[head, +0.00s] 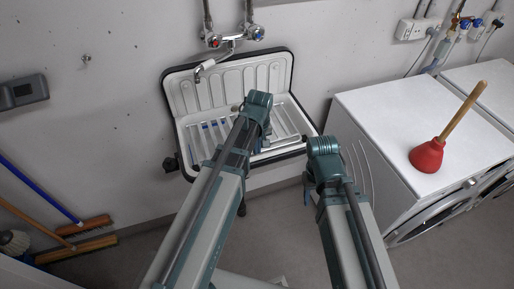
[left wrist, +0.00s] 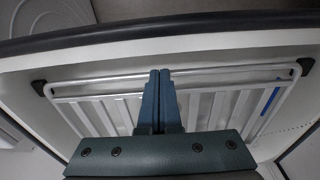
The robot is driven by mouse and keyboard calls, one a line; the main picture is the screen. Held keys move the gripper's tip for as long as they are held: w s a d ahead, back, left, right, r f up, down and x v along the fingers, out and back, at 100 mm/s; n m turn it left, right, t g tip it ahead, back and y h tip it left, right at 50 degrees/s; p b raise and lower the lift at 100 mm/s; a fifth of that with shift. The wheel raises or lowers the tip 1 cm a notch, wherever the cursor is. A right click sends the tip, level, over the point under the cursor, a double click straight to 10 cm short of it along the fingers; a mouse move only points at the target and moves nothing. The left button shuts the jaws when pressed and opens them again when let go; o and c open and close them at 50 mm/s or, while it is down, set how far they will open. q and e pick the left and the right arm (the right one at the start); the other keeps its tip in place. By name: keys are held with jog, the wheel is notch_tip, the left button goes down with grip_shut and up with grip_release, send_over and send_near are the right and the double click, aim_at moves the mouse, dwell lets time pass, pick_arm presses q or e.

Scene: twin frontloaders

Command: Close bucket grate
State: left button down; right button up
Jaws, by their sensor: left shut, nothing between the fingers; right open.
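The bucket grate (head: 283,118) is a white slatted frame in the basin of the white utility sink (head: 186,90) on the wall. In the left wrist view its tube frame (left wrist: 100,78) has black corner pieces, with the slats behind. My left gripper (left wrist: 160,72) is shut and empty, its fingertips at the grate's tube; I cannot tell whether they touch it. In the head view its fingers are hidden behind the wrist over the sink. My right gripper (head: 307,188) is open in front of the sink's right side, mostly hidden by its wrist.
Taps (head: 232,40) with a spout hang above the sink. White washing machines (head: 400,110) stand at the right, one with a red plunger (head: 428,155) on top. Brooms (head: 80,240) lean at the left. Floor is free below the sink.

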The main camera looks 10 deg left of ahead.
pick_arm(q)
jog(key=shift+s+d, duration=0.1)
jog(key=shift+s, duration=0.2)
notch_tip(320, 180, up, 14)
jog(key=s+d+p, duration=0.1)
jog(key=p, duration=1.3)
jog(key=shift+s+d+f, duration=0.15)
jog(key=shift+s+d, duration=0.05)
jog(key=shift+s, duration=0.15)
jog(key=s+d+f+m+g+b, duration=0.1)
jog(key=s+d+f+m+b, duration=0.1)
jog(key=s+d+m, duration=0.7)
jog(key=s+m, duration=0.1)
jog(key=s, duration=0.2)
jog(key=shift+s+f+m+y, duration=0.15)
jog(key=shift+f+m+y, duration=0.15)
jog(key=shift+d, duration=0.1)
